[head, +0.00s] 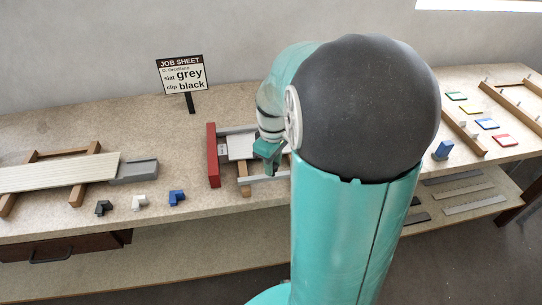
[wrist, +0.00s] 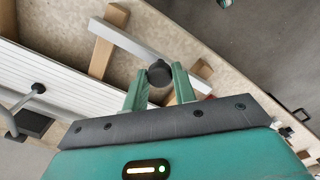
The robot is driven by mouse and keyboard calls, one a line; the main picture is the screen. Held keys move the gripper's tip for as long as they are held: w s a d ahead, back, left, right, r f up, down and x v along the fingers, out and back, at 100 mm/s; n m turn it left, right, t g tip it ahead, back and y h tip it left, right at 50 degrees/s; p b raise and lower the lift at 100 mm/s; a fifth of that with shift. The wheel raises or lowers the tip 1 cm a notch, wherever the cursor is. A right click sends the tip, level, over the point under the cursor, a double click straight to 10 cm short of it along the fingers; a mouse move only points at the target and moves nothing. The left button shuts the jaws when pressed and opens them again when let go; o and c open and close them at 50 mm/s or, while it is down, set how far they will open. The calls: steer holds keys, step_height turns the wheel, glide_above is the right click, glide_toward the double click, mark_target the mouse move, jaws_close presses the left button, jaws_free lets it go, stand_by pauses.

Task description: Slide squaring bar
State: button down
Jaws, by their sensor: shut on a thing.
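The squaring bar looks to be the pale grey strip (wrist: 125,40) with a round black knob (wrist: 158,72) in the wrist view. The knob sits between the two green fingers of my gripper (wrist: 159,70), which is shut on it. In the head view my gripper (head: 267,155) is low over the frame on the bench, and the strip (head: 270,181) shows just below it. The knob is hidden there. A red end block (head: 212,155) stands at the frame's left side. A light grey slatted panel (wrist: 45,80) lies beside the strip, with wooden supports (wrist: 108,40) around it.
A job sheet sign (head: 182,76) stands behind, reading slat grey, clip black. My arm hides the bench middle. Coloured pieces (head: 487,124) lie right.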

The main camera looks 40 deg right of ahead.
steer(key=shift+s+a, duration=0.1)
steer(key=shift+s, duration=0.05)
steer(key=c, duration=1.4)
jaws_free()
steer(key=shift+c, duration=0.2)
steer(key=o, duration=0.3)
steer(key=shift+s+a+r, duration=0.1)
steer(key=shift+s, duration=0.05)
steer(key=shift+w, duration=0.2)
steer(key=shift+s+r, duration=0.1)
steer(key=shift+r, duration=0.3)
step_height(320, 180, up, 13)
